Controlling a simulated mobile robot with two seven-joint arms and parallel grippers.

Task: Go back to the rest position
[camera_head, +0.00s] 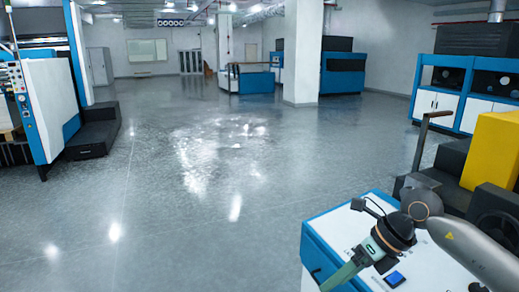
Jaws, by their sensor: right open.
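My right arm comes in from the lower right with a silver link and dark wrist joints. My right gripper (374,244) is at the end of this arm, over a white-topped machine with blue edges (430,264). It is open, and I see nothing held in it. My left arm and left gripper are out of view.
A yellow block (492,150) and dark machine parts stand close on the right. A white pillar (303,55) stands at the back. A blue and white machine (45,105) with dark steps (92,135) is at the left. The grey floor (170,220) between is clear.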

